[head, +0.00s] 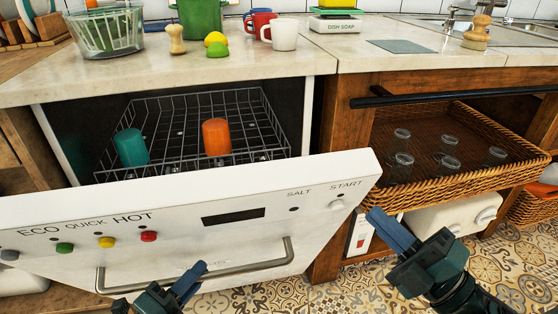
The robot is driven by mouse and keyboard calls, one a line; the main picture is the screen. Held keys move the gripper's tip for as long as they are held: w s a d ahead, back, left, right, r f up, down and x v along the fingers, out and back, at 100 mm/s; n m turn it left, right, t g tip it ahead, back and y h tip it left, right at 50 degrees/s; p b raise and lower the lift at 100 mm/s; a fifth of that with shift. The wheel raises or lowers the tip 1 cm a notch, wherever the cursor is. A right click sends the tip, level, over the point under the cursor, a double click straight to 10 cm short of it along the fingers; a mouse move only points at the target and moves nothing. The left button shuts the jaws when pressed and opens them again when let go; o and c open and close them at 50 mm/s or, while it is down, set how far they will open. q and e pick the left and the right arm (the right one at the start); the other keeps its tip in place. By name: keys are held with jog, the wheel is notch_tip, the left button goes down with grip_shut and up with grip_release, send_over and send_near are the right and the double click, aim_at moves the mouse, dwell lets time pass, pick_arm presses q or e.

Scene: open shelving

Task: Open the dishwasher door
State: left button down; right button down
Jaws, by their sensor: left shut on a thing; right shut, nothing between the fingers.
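The white dishwasher door (180,225) is partly open, its top edge tilted out toward me. Its front has coloured buttons, a dark display and a metal bar handle (255,265). My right gripper (385,225) is shut and empty, just right of the door's right end. Inside the dishwasher, a wire rack (255,110) holds a teal cup (131,147) and an orange cup (216,137).
The counter (375,75) above holds a glass bowl (105,30), a green pot (200,15), mugs and fruit. To the right, a wicker basket (480,182) with several glasses sits under a dark bar (440,97). Patterned floor (350,285) is visible between my arms.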

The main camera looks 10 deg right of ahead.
aim_at(281, 161)
jog(key=w+d+r+n+g, duration=0.2)
jog(key=w+d+r+n, duration=0.25)
jog(key=d, duration=0.35)
jog(key=w+d+r+n+g, duration=0.1)
jog(key=w+d+r+n, duration=0.2)
jog(key=w+d, duration=0.35)
jog(key=w+a+r+g+y, duration=0.1)
jog(key=w+a+g+y, duration=0.1)
jog(key=a+g+y, duration=0.45)
jog(key=w+a+g+y, duration=0.2)
jog(key=w+a+g, duration=0.15)
jog(key=a, duration=0.55)
jog(key=s+a+r+m+g+h, duration=0.1)
jog(key=a+r+m+g+h, duration=0.2)
jog(key=a+g+h, duration=0.25)
jog(key=a+r+m+g+h, duration=0.3)
jog(key=a+g+h, duration=0.2)
jog(key=a+h, duration=0.2)
jog(key=d+f+m+h, duration=0.1)
jog(key=d+m+h, duration=0.2)
jog(key=d+m, duration=0.15)
jog(key=shift+m, duration=0.4)
jog(key=x, duration=0.9)
jog(key=shift+w+a+f, duration=0.2)
jog(key=shift+a+f, duration=0.15)
jog(key=shift+a, duration=0.2)
